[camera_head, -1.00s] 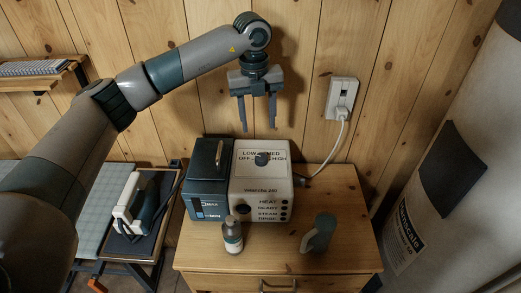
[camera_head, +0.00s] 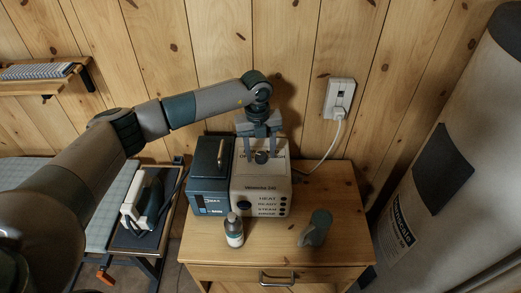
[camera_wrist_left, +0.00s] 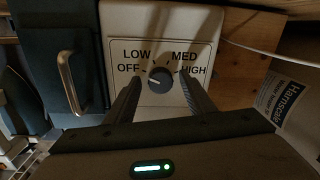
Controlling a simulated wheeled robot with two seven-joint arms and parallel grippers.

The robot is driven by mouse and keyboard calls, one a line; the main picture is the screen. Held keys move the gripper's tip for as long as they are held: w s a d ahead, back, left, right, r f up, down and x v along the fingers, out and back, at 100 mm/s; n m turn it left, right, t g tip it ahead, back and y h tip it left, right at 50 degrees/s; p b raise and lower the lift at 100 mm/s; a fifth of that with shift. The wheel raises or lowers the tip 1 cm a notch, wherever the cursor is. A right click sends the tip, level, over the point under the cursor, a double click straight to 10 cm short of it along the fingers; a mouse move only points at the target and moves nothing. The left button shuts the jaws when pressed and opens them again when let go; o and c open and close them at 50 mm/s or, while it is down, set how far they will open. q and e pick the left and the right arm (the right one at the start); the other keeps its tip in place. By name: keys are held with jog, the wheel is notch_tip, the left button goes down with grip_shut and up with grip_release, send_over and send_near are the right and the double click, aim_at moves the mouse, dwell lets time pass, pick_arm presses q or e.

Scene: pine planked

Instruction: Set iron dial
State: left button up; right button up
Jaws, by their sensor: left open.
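The iron's steam station has a white control block (camera_head: 262,190) with a dark round dial (camera_head: 262,157) on its top. In the left wrist view the dial (camera_wrist_left: 160,79) sits among the labels OFF, LOW, MED and HIGH. A pale mark on the dial appears to point left, toward OFF. My left gripper (camera_head: 261,150) points down over the dial, open. In the left wrist view its fingers (camera_wrist_left: 160,92) stand on either side of the dial with gaps, not visibly touching it. The iron (camera_head: 143,200) rests on its stand at the left.
A dark water tank (camera_head: 210,172) with a handle adjoins the control block. A small bottle (camera_head: 234,231) and a grey-green object (camera_head: 315,228) stand in front on the wooden cabinet (camera_head: 340,215). A plugged cord runs from the wall outlet (camera_head: 340,97). A large pale cylinder (camera_head: 455,160) stands at right.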

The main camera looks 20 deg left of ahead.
pick_arm(q)
jog(key=c, duration=1.1)
jog(key=shift+o, duration=0.2)
